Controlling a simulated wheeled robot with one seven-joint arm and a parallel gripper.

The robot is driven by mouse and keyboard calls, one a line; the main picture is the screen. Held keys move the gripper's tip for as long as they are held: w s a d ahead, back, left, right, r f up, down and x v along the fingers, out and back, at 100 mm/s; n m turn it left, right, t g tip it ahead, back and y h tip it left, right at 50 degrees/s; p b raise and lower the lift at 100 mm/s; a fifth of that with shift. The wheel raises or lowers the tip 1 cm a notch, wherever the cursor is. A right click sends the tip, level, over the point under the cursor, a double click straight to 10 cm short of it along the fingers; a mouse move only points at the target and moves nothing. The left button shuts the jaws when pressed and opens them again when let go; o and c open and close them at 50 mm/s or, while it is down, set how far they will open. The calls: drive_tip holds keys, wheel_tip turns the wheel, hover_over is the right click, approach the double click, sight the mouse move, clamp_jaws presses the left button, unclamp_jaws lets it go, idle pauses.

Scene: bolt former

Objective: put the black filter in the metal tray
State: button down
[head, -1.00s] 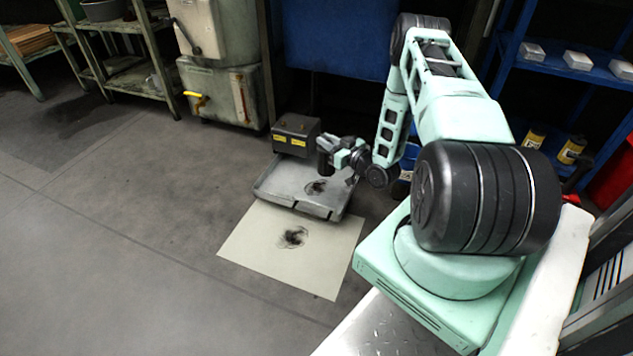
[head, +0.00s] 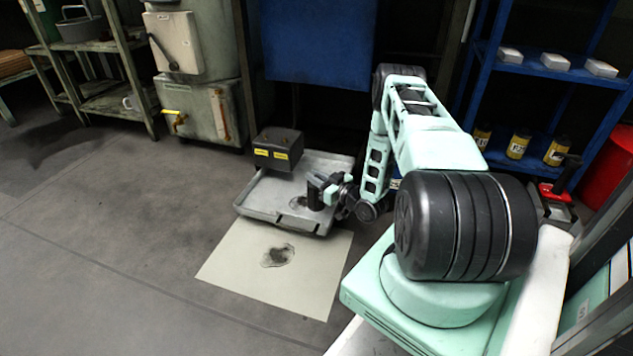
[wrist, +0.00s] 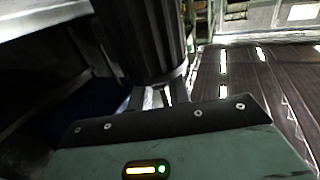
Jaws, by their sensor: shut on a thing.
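The black filter (wrist: 142,40) is a dark ribbed cylinder that fills the upper middle of the wrist view. My gripper (head: 320,187) is shut on it; in the head view the filter (head: 314,198) looks upright at the gripper's end. The metal tray (head: 258,201) is a shallow grey pan on the floor with a dark stain inside. The filter appears over the tray's right front part. I cannot tell whether its lower end touches the tray floor.
A dark box with yellow labels (head: 278,149) stands at the tray's back left. A pale stained sheet (head: 240,262) lies in front of the tray. The floor at left is clear.

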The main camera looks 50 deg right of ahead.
drive_tip(key=shift+f, duration=0.1)
drive_tip(key=c, duration=1.3)
unclamp_jaws()
